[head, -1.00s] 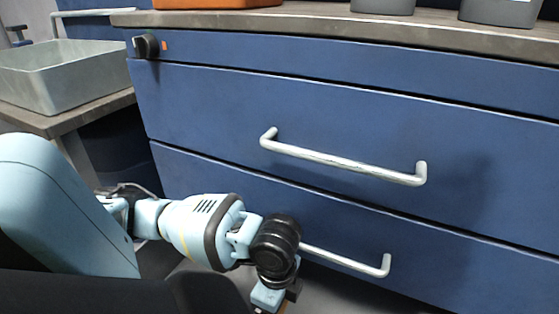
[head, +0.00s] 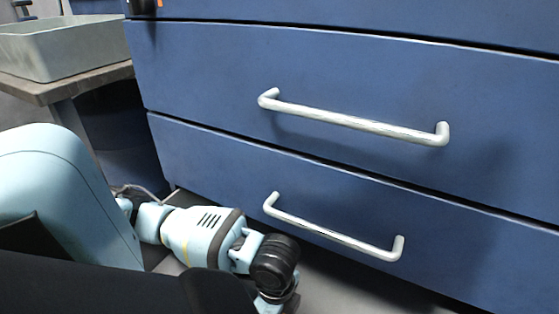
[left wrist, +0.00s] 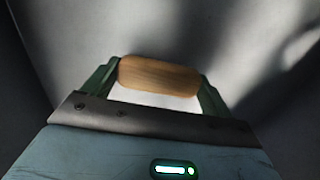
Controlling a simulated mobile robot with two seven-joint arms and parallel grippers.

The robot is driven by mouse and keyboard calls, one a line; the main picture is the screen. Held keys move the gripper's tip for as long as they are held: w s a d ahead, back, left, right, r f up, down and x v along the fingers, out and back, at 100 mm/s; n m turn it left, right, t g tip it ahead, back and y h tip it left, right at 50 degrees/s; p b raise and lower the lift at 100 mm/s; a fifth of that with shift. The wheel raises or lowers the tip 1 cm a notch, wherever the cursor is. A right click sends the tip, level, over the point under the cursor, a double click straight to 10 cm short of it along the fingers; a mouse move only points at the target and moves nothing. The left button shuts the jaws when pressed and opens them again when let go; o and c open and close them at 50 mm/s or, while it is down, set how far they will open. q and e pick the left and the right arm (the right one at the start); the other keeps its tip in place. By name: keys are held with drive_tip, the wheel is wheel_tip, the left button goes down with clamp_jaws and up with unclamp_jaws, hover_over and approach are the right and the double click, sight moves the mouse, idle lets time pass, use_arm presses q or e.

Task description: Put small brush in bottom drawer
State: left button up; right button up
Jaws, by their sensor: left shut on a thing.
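My left gripper (left wrist: 157,82) is shut on a wooden piece, taken to be the small brush (left wrist: 158,73), which lies crosswise between the fingers in the left wrist view. Only its rounded tan wood shows; no bristles are visible. In the head view my left forearm and wrist hang low in front of the cabinet, and the gripper and brush are out of that picture. The bottom drawer (head: 215,165) is blue and shut. Its pale bar handle (head: 335,232) is right of my left wrist. My right gripper is in neither view.
Above is another shut blue drawer (head: 200,75) with a longer bar handle (head: 355,122). At left, a grey metal bin (head: 80,50) stands on a worktop (head: 75,82). Grey floor shows below the cabinet.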

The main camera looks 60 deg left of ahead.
use_arm(q)
drive_tip(key=shift+f, duration=0.75)
drive_tip(key=shift+r, duration=0.1)
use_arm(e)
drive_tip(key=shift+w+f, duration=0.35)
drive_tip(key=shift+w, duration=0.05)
use_arm(q)
drive_tip(key=o, duration=0.8)
drive_tip(key=shift+f, duration=0.2)
drive_tip(key=shift+r, duration=0.1)
wheel_tip(320, 180, up, 11)
drive_tip(key=p, duration=0.5)
drive_tip(key=shift+r, duration=0.1)
drive_tip(key=shift+r+p, duration=0.35)
drive_tip(key=shift+r, duration=0.15)
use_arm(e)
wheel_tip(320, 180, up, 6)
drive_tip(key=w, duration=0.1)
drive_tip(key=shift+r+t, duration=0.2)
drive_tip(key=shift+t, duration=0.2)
